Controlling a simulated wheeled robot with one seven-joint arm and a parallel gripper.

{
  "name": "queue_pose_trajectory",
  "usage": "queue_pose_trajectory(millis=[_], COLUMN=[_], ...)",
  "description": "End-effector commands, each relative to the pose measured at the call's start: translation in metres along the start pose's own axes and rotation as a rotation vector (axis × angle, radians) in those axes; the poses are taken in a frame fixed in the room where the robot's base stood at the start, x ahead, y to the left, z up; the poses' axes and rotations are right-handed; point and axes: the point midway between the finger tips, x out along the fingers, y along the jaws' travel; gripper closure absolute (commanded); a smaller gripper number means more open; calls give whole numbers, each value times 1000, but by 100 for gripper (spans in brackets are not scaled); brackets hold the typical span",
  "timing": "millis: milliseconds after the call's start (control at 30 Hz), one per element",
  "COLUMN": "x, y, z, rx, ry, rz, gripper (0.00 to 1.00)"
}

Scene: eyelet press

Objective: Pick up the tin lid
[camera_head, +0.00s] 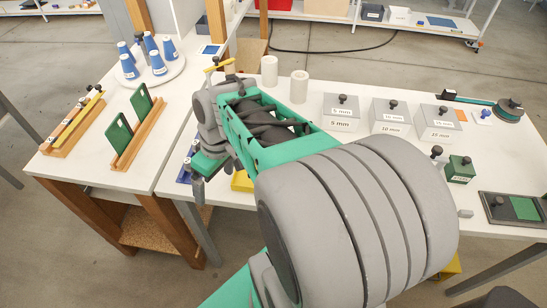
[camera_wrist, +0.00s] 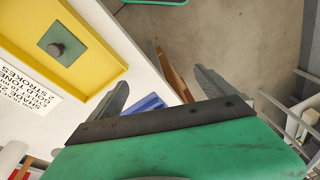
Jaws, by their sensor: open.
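My gripper (camera_wrist: 160,77) is open, its two grey fingers apart and nothing visible between them in its grasp. In the head view my gripper (camera_head: 198,178) is over the front edge of the white table, partly hidden by my arm. I cannot tell for certain which thing is the tin lid. Three grey boxes marked 5 mm (camera_head: 341,115), 10 mm (camera_head: 390,118) and 15 mm (camera_head: 438,124) have knobbed tops and stand right of my gripper. A yellow tray (camera_wrist: 118,68) in the wrist view holds a green square piece (camera_wrist: 58,42) with a dark knob, left of my fingers.
A blue item (camera_wrist: 148,103) lies near the table edge beyond my fingers. White cylinders (camera_head: 299,88) stand behind my arm. A knobbed green block (camera_head: 460,170) and a dark tray (camera_head: 497,209) are at right. The left table holds blue cones (camera_head: 157,64) and a wooden rack (camera_head: 140,135).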

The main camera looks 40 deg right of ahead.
Motion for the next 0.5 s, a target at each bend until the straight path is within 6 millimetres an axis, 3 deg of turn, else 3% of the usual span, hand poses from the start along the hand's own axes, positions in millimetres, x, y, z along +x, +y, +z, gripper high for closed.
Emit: queue_pose_trajectory(millis=[233,400,500], x=[3,5,4], y=[97,173,198], z=[13,60,88], rx=[-220,-422,-516], ry=[97,257,334], rz=[-121,-153,-137], gripper=[6,6,6])
